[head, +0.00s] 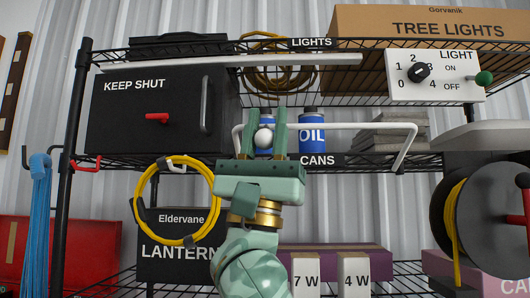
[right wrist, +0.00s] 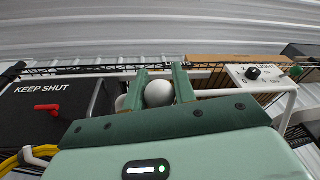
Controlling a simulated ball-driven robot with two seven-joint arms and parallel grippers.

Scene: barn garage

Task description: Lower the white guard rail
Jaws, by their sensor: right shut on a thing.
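The white guard rail (head: 350,126) runs across the front of the middle shelf, above the CANS label, with bent ends going down and back. A white ball knob (head: 263,137) is on it near its left end. My right gripper (head: 264,118) comes up from below, with its two green fingers on either side of the knob, shut on it. In the right wrist view the knob (right wrist: 159,93) sits between the fingers (right wrist: 157,90), and the rail (right wrist: 225,93) extends to the right. My left gripper is not in view.
Behind the rail stand blue cans (head: 312,140) and a grey stack (head: 390,135). A black KEEP SHUT cabinet (head: 130,130) is at left, a LIGHT switch panel (head: 435,75) at upper right. A yellow cable coil (head: 145,190) hangs left of my arm; a cable reel (head: 490,215) is at right.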

